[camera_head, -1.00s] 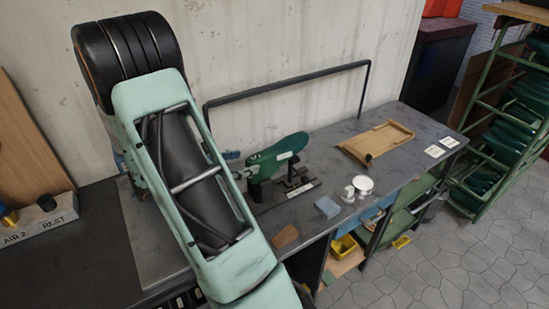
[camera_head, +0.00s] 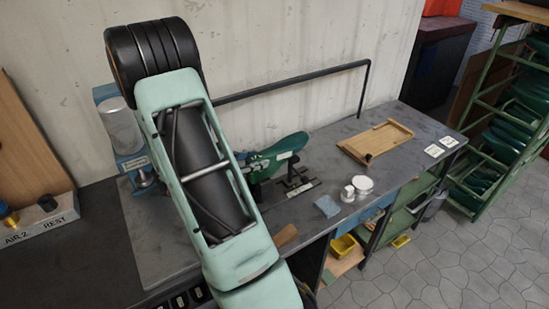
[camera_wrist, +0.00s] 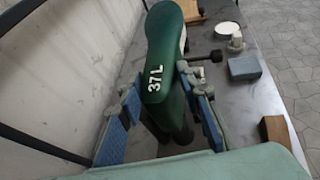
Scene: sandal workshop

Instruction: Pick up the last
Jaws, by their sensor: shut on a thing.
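The green last (camera_head: 280,154) is above the back middle of the dark workbench, beside a flat dark metal fixture (camera_head: 300,187). In the wrist view the last (camera_wrist: 165,50) is marked "37L" and points away from me. My gripper (camera_wrist: 164,98) has its blue-padded fingers on both sides of the last's near end and is shut on it. In the head view my arm hides most of the gripper. I cannot tell whether the last's underside touches a support.
A wooden tray (camera_head: 352,150), a white round dish (camera_head: 363,184), a small white jar (camera_head: 347,194) and a grey-blue block (camera_head: 327,206) lie on the bench to the right. A brown block (camera_head: 286,236) is near the front edge. A black rail (camera_head: 300,80) runs along the back.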

